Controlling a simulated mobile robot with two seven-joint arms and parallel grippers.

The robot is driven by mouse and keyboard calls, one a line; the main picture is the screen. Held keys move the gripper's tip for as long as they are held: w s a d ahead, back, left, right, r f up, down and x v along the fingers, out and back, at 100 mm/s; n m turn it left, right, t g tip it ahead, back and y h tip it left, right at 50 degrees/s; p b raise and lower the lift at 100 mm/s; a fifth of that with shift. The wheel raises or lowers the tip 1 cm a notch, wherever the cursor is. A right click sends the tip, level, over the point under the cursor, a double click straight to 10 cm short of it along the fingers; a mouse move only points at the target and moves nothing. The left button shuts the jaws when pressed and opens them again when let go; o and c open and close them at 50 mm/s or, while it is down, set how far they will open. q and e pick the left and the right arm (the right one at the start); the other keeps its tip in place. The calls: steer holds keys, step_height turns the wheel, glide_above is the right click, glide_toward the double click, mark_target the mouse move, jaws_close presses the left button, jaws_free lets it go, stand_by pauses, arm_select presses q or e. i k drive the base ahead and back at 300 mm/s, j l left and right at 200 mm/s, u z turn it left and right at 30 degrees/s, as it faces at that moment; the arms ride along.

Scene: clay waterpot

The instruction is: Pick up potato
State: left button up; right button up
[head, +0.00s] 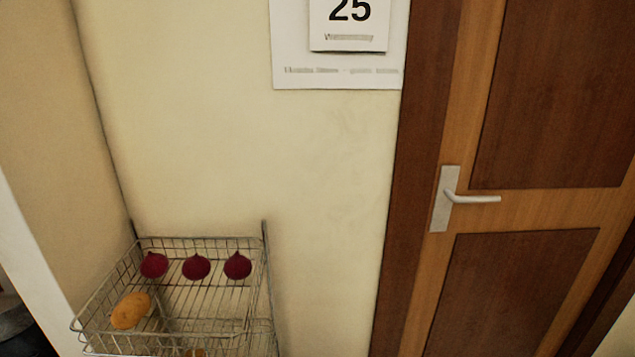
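A yellow-brown potato (130,311) lies in the front left part of the top basket of a wire rack (190,241). Neither of my grippers is in the head view.
Three dark red beets, with a middle one (196,267), sit in a row at the back of the basket. The basket's wire walls surround the potato. A wall with a calendar (348,25) stands behind. A wooden door (520,250) with a metal handle (470,198) is at right.

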mark_target(131, 311)
steer(key=u, duration=1.3)
